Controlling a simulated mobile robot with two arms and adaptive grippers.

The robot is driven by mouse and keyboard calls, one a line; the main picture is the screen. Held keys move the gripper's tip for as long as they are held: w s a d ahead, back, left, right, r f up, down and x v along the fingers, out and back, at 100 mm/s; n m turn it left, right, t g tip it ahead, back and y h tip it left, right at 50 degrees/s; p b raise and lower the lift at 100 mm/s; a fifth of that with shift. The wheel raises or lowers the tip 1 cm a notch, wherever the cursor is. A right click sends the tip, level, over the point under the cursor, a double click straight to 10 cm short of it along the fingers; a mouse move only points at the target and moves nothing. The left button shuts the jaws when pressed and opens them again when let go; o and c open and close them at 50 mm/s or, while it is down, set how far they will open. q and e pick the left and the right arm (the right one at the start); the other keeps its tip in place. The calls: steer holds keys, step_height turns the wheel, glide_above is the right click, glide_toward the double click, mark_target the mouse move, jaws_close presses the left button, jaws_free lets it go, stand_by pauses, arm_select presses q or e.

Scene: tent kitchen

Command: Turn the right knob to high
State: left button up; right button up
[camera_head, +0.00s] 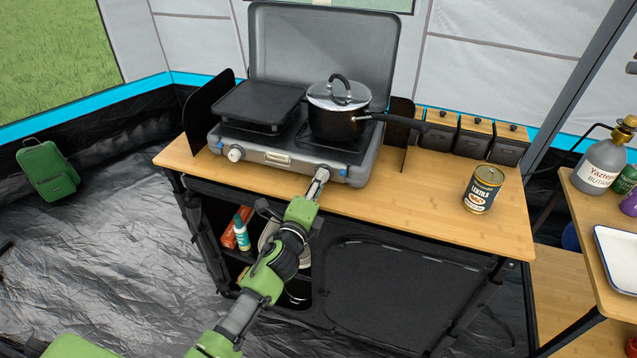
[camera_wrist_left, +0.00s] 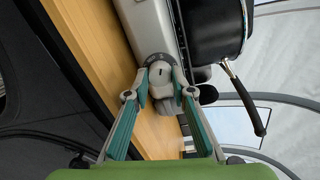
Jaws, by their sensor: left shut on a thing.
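The camping stove (camera_head: 265,153) stands on the wooden table with its lid up. Its left knob (camera_head: 235,154) is white and uncovered. My left gripper (camera_head: 321,174) is at the right end of the stove's front, over the right knob, which it mostly hides in the head view. In the left wrist view, the right knob (camera_wrist_left: 160,77) is a pale round knob with a small dark mark. There my left gripper (camera_wrist_left: 161,87) has one finger on each side of the knob and is shut on it. I cannot read the knob's setting. My right gripper is not in view.
A lidded pot (camera_head: 335,122) sits on the right burner, its handle pointing right. A black griddle (camera_head: 258,102) covers the left burner. A lentils can (camera_head: 482,189) stands on the table (camera_head: 400,205) at right, with several dark canisters (camera_head: 472,137) behind. The table's front middle is clear.

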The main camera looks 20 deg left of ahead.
arm_select(q)
steer(key=shift+n, duration=0.3)
stand_by(0.4)
steer(key=o, duration=1.1)
steer(key=shift+o, duration=0.2)
steer(key=shift+s, duration=0.1)
steer(key=shift+f, duration=0.15)
